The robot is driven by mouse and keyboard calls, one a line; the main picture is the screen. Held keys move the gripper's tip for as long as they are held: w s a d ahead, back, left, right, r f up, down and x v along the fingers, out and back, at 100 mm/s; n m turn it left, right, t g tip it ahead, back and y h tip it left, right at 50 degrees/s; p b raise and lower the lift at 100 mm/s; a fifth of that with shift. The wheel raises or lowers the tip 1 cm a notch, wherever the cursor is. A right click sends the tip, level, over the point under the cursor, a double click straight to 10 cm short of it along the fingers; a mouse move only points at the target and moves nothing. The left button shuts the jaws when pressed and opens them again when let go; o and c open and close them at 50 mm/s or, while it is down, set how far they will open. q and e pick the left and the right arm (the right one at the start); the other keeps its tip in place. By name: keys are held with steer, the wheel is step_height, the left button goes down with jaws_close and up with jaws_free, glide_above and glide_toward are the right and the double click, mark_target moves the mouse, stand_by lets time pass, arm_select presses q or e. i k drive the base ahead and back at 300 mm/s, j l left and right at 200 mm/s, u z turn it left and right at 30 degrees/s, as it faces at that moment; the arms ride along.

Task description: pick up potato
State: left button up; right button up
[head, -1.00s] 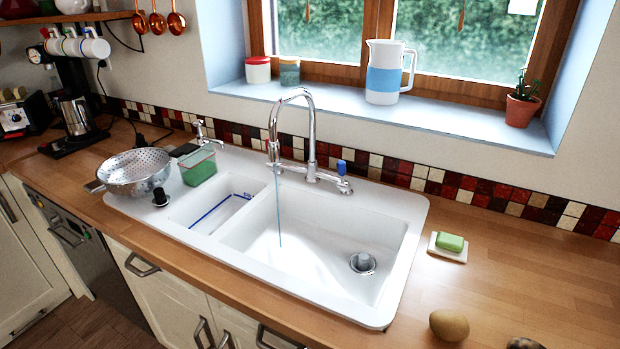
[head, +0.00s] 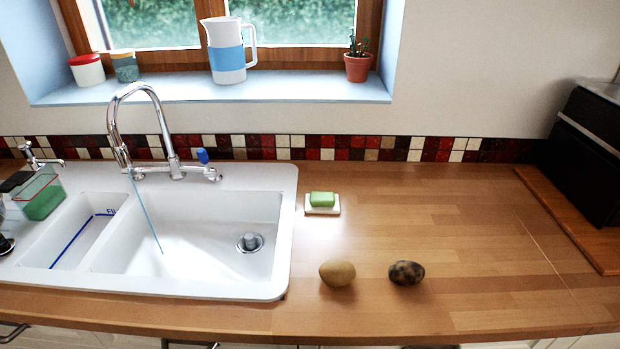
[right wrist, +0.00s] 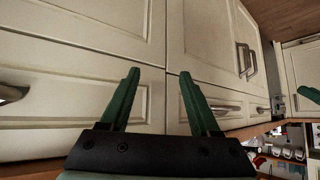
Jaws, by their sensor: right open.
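Two potato-like lumps lie on the wooden counter right of the sink in the head view. One is a plain tan potato (head: 337,272). The other is darker and mottled with black patches (head: 406,272), a short gap to its right. My right gripper (right wrist: 160,95) shows in the right wrist view with its two green fingers apart and nothing between them. It faces cream cabinet fronts, and no potato is in that view.
A white sink (head: 280,225) with a running tap (head: 140,130) is left of the potatoes. A green soap bar (head: 322,199) on a dish lies behind them. A black appliance (head: 590,150) and a wooden board (head: 570,215) are at the right. The counter between is clear.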

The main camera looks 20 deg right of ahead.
mark_target(403, 273)
steer(key=k+l+z, duration=0.1)
steer(key=l, duration=0.2)
steer(key=k+l+z, duration=0.25)
steer(key=l, duration=0.35)
steer(key=k+l+z, duration=0.1)
steer(key=k+l, duration=0.15)
